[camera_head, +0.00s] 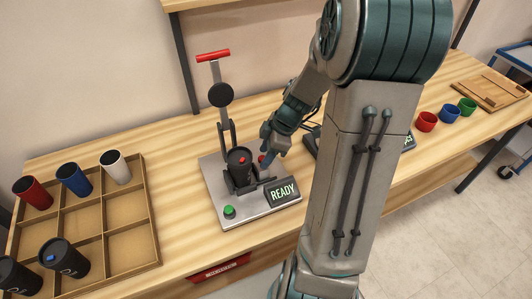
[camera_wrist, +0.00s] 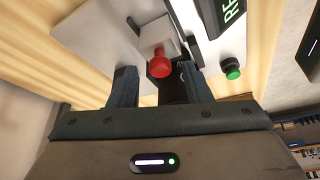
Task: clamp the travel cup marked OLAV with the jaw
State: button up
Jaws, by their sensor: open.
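A black travel cup (camera_head: 239,172) with a red spot on its lid stands upright in the holder on the marker's grey base plate (camera_head: 215,195). No name on it is readable. My gripper (camera_head: 265,160) is just right of the cup, beside a red knob partly hidden by it. In the wrist view, my open gripper (camera_wrist: 160,88) has its two fingers apart, with the red knob (camera_wrist: 160,64) showing between and beyond them. A dark shape, perhaps the cup, lies behind the knob. Whether the fingers touch the knob, and whether the jaw touches the cup, I cannot tell.
A READY display (camera_head: 283,192) and green button (camera_head: 229,212) sit on the base. A red-handled lever (camera_head: 213,57) rises behind. A divided wooden tray (camera_head: 132,245) with several cups is left. Red, blue and green cups (camera_head: 449,112) stand right. My arm hides the middle.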

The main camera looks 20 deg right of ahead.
jog(key=shift+a+f, duration=0.15)
jog(key=shift+f, duration=0.15)
grip_shut()
